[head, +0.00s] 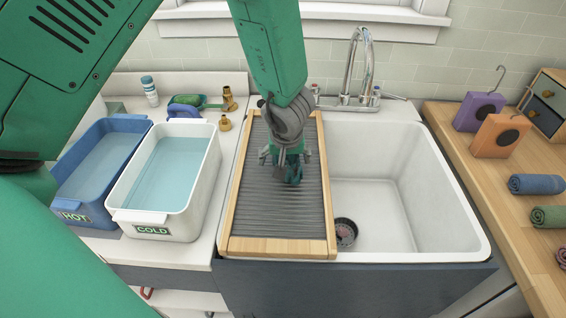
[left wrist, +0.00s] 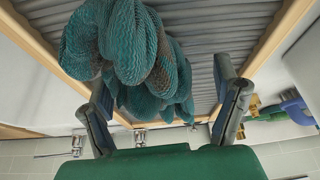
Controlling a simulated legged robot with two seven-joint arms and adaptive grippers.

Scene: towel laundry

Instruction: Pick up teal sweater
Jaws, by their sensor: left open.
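The teal sweater (head: 294,174) is a small bunched knit on the ribbed grey washboard (head: 262,210) with a wooden frame. It is partly hidden by my left gripper (head: 283,162) in the head view. In the left wrist view the sweater (left wrist: 130,50) is a thick, folded teal knit with brownish patches. My left gripper (left wrist: 165,110) is open, with one finger on each side of the sweater's lower part. I cannot tell whether the fingers touch it. My right gripper is not in view.
A white sink (head: 380,215) lies right of the washboard. A blue HOT basin (head: 62,200) and a white COLD basin (head: 120,200) hold water at the left. A tap (head: 362,65) stands behind.

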